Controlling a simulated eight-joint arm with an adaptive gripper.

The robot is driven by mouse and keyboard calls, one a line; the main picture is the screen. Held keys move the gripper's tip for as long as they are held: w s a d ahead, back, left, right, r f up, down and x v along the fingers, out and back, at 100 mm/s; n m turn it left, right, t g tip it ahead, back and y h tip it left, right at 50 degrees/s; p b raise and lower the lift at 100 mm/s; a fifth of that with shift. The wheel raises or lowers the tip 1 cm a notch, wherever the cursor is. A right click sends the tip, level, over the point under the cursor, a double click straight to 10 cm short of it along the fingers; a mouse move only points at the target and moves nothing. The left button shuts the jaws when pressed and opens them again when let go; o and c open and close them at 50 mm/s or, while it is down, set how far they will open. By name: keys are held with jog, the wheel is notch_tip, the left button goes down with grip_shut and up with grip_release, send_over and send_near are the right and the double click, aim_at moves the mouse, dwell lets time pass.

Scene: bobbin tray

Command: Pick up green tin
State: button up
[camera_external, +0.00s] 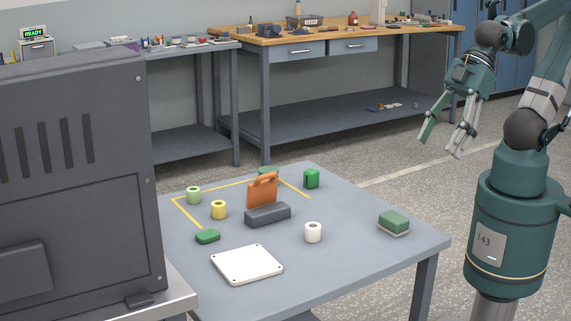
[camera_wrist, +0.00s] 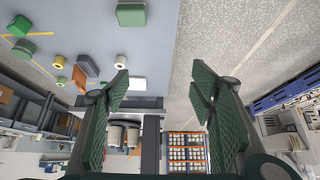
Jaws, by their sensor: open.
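Several green things stand on the grey table, and I cannot tell for sure which is the tin. A bright green upright block (camera_external: 311,178) stands at the far side; a low dark green block (camera_external: 207,236) lies at the left front. A larger green block with a pale base (camera_external: 393,222) sits at the right corner and shows in the wrist view (camera_wrist: 131,14). Another green thing (camera_external: 265,170) is partly hidden behind an orange handled piece (camera_external: 262,190). My gripper (camera_external: 442,146) is open and empty, above and right of the table; its fingers (camera_wrist: 160,82) are spread in the wrist view.
A dark grey block (camera_external: 268,215) is by the orange piece. Yellow (camera_external: 218,210), pale green (camera_external: 193,195) and white (camera_external: 313,232) spools stand around it. A white plate (camera_external: 247,264) lies in front. A large grey machine (camera_external: 75,180) blocks the left. The table's right front is mostly clear.

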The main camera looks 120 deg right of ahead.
jog(key=w+d+r+m+g+h+p, duration=0.1)
jog(key=w+d+r+m+g+p, duration=0.2)
jog(key=w+d, duration=0.55)
jog(key=m+g+p, duration=0.4)
jog(key=m+p, duration=0.3)
jog(key=m, duration=0.5)
send_over(268, 169)
jog(key=a, duration=0.2)
notch_tip(268, 169, down, 16)
jog(key=shift+w+f, duration=0.1)
jog(key=shift+s+d+f+m, duration=0.2)
jog(key=shift+d+f+m, duration=0.2)
jog(key=shift+d, duration=0.05)
jog(key=shift+f, duration=0.1)
jog(key=shift+d+f, duration=0.15)
jog(key=shift+f, duration=1)
jog(key=shift+f, duration=0.1)
